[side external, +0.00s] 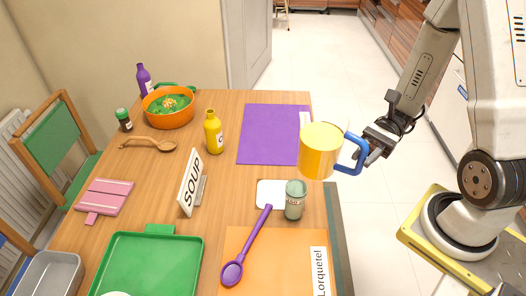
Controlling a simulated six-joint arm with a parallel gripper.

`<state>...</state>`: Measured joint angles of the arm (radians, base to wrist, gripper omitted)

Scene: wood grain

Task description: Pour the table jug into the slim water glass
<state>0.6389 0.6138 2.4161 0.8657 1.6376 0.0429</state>
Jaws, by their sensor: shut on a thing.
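The table jug (317,152) is yellow-orange with a blue handle (352,154). My gripper (370,152) is shut on that handle and holds the jug in the air, over the table's right edge. The jug looks tilted slightly, its opening toward the upper left. What is inside it is hard to make out. A small grey-green glass-like vessel (294,203) stands upright on the table, below and left of the jug in the picture, beside a white square coaster (269,194). It seems to be the slim water glass. The jug and the vessel are apart.
A purple mat (268,134) lies behind the jug. A SOUP sign (192,182), a yellow bottle (213,132) and an orange pot (169,108) stand further left. A purple spoon (246,248) lies on the orange mat (285,265) in front. A green tray (150,265) is at front left.

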